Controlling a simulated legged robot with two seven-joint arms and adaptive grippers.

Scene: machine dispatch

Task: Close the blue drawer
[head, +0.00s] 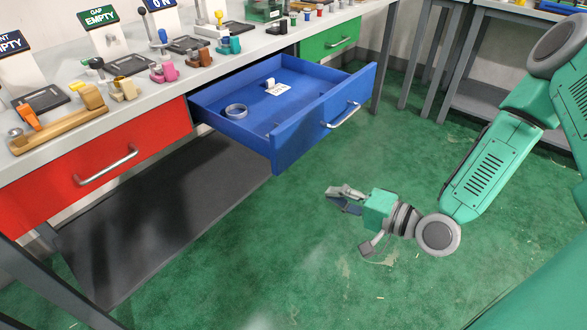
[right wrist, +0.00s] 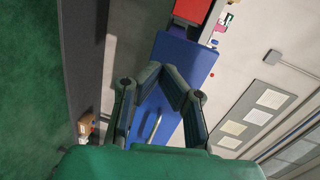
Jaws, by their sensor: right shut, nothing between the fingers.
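The blue drawer (head: 300,140) is pulled well out from under the grey workbench, with a silver bar handle (head: 343,115) on its front. A grey ring (head: 236,111) and a small white item with a label (head: 277,88) lie inside it. My right gripper (head: 345,196) is shut and empty, in front of the drawer and apart from it in the head view, over the green floor. In the right wrist view the blue drawer front (right wrist: 190,58) shows beyond the fingers (right wrist: 158,85), with part of its handle (right wrist: 152,128) between them. My left gripper is not in view.
The red drawer (head: 110,150) at left and green drawer (head: 328,40) at right are shut. Several small parts and sign stands crowd the benchtop (head: 165,92). Another grey table (head: 485,85) stands at upper right. Floor before the drawer is clear.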

